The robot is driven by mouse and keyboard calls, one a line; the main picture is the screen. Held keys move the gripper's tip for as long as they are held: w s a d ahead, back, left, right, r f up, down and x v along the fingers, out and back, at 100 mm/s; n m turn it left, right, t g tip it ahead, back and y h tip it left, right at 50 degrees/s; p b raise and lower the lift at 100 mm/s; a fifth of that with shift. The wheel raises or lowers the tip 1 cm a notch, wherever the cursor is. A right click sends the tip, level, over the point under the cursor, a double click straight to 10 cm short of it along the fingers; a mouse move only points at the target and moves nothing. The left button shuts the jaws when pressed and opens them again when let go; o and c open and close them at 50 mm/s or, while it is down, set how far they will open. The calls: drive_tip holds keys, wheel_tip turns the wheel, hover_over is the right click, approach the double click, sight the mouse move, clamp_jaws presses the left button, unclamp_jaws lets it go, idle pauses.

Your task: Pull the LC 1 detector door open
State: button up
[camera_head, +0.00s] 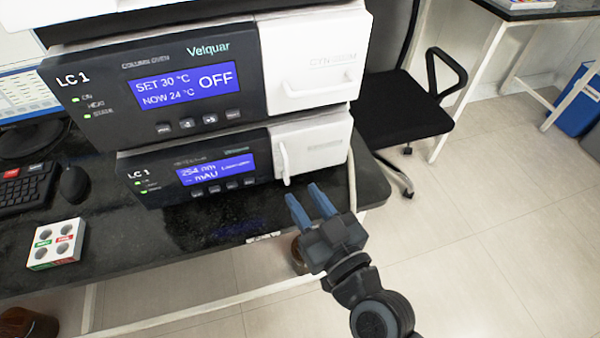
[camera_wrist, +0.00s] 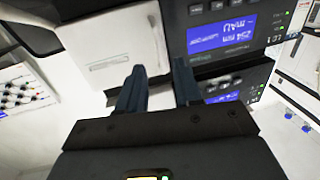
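The LC 1 detector (camera_head: 160,190) is the lower black-and-white unit, with a blue display reading nm and mAU. Its white door (camera_head: 320,150) looks closed, flush with the front. An upright white handle (camera_head: 284,163) stands at the door's left edge. In the wrist view the picture is turned over and the white door (camera_wrist: 105,35) is at the upper left. My gripper (camera_head: 303,191) is open and empty, its two blue fingers apart, just below and in front of the handle. I see no contact with the handle.
The column oven (camera_head: 200,60) is stacked on the detector, with its own white door and handle. A white vial box (camera_head: 55,245), mouse (camera_head: 74,184) and keyboard (camera_head: 25,188) are on the black bench at left. A black chair (camera_head: 405,115) stands at right; the floor in front is open.

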sight(288, 173)
drive_tip(key=shift+p+x, duration=0.7)
drive_tip(key=shift+x, duration=2.35)
drive_tip(key=shift+c, duration=0.4)
clamp_jaws()
